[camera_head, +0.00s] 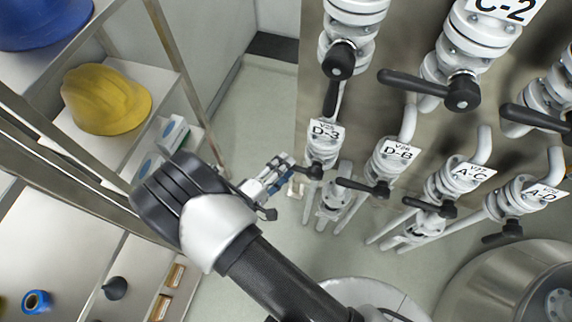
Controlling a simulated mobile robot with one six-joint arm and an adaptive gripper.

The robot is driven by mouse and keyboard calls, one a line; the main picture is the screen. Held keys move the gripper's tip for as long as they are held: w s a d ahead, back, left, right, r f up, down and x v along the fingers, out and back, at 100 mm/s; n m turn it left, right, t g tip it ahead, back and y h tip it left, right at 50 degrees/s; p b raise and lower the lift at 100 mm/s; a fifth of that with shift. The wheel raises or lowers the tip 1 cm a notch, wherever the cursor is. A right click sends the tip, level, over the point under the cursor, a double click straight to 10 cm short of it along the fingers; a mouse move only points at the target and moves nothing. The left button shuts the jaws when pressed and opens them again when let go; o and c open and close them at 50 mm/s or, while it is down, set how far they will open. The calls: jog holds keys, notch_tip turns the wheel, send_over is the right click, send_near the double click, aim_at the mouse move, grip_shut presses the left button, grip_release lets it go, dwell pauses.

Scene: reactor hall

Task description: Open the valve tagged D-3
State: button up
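The valve tagged D-3 (322,152) is a white flanged pipe valve, leftmost in the lower row. Its white tag (326,133) reads D-3 under a smaller line. Its black handle (314,172) has its hub at the valve's front and points left, towards my gripper. My gripper (284,178) is just left of this hub, at the handle's outer end. The fingers are small and overlap the handle in this view. I cannot tell whether they touch it or how far they are apart.
Valves D-B (392,160), A-C (462,182) and A-D (530,197) stand to the right with black handles. A valve above has its lever (331,98) hanging down near the D-3 tag. A shelf with a yellow helmet (105,98) is left. A round metal vessel (500,275) is lower right.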

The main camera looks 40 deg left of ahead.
jog(key=shift+w+f, duration=0.15)
jog(key=shift+w, duration=0.7)
jog(key=shift+c, duration=0.3)
grip_shut()
